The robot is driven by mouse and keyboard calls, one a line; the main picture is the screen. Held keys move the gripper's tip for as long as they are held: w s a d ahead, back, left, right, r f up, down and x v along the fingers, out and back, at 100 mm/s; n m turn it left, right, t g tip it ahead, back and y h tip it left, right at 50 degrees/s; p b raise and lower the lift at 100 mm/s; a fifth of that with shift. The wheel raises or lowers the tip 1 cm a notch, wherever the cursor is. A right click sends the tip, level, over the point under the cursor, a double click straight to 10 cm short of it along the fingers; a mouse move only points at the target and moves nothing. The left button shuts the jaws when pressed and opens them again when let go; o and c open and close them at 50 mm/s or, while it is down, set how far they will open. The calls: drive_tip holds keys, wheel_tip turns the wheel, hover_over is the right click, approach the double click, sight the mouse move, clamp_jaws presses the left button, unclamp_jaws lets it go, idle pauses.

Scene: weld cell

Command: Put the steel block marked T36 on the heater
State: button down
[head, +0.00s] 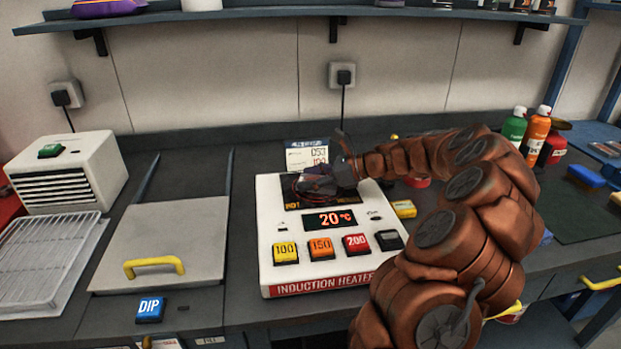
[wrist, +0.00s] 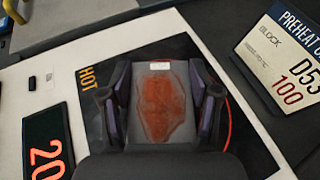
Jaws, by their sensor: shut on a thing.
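My gripper (wrist: 161,90) is shut on a grey steel block (wrist: 160,136) with a rust-red patch on its top, one finger on each side. The block has a small white label whose text is too small to read, so I cannot tell if it says T36. It is over the black pad marked HOT of the white induction heater (head: 277,225); I cannot tell if it touches the pad. In the head view my gripper (head: 325,181) is at the heater's back part and mostly hides the block. The heater display (head: 330,220) reads 20 °C.
A card (head: 307,156) reading D53 and 100 stands behind the heater. Buttons 100, 150 and 200 and a black one line its front. Left are a lidded DIP tank (head: 170,230), a wire rack (head: 45,260) and a white vented box (head: 75,170). Bottles (head: 537,132) stand right.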

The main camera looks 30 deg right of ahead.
drive_tip(key=shift+c, duration=1.2)
unclamp_jaws()
drive_tip(key=shift+f, duration=0.1)
